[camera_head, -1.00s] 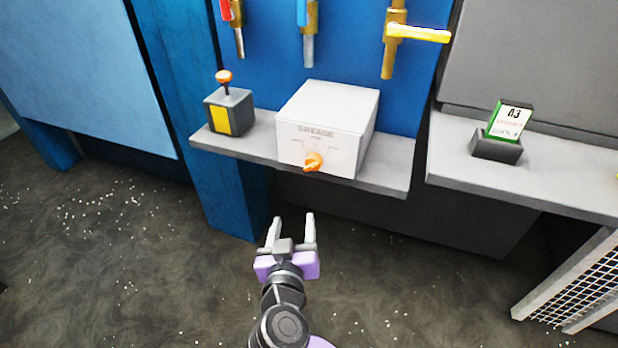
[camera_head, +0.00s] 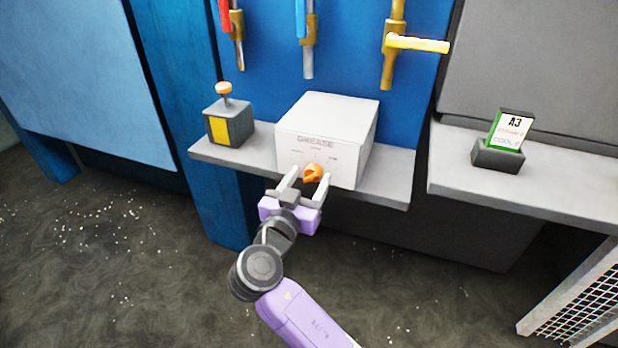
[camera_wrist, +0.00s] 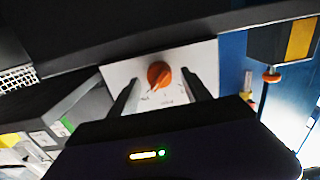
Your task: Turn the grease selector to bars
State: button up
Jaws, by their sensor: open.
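The grease selector is an orange knob (camera_head: 312,173) on the front of a white box (camera_head: 327,120) marked GREASE, standing on a grey shelf. Small labels sit around the knob, too small to read. The knob also shows in the wrist view (camera_wrist: 159,75), with its pointed end towards the lower left there. My gripper (camera_head: 309,176) is open, with one finger on each side of the knob in the head view. In the wrist view the fingers (camera_wrist: 158,88) flank the knob with gaps on both sides. I cannot tell whether they touch it.
A grey and yellow box with an orange-topped plunger (camera_head: 228,120) stands left of the white box. Red, blue and yellow valve handles (camera_head: 417,44) hang above. A card in a holder (camera_head: 500,150) sits on the right shelf (camera_head: 560,187). A mesh guard (camera_head: 580,300) is lower right.

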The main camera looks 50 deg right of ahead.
jog(key=shift+w+d, duration=0.1)
jog(key=shift+d, duration=0.1)
jog(key=shift+c, duration=0.5)
grip_shut()
